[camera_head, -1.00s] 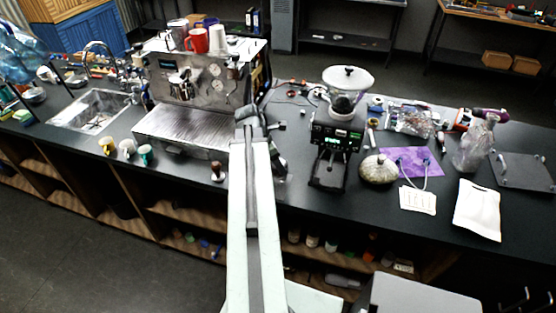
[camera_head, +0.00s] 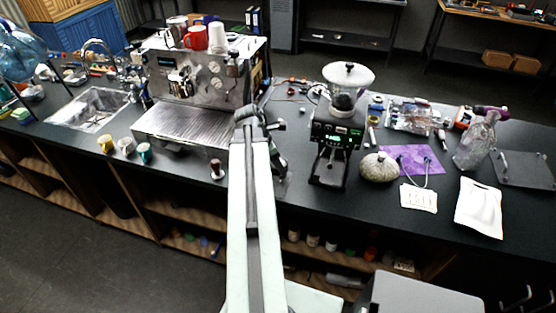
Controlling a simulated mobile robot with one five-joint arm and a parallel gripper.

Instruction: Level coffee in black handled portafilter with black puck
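My arm reaches from the bottom centre up over the counter. Its end with my gripper (camera_head: 258,118) is beside the right side of the espresso machine. The fingers are too small and too hidden by the arm to tell whether they are open or hold anything. A dark object (camera_head: 279,165) shows just right of my arm on the counter. It is partly covered, and I cannot tell whether it is the black handled portafilter. I cannot make out the black puck or any coffee in a basket.
The espresso machine (camera_head: 200,75) stands left of my arm, with cups on top. A black grinder (camera_head: 336,150) stands to the right. Small cups (camera_head: 125,147) line the front edge at left. A round stone-like object (camera_head: 378,167) and a white bag (camera_head: 479,207) lie at right.

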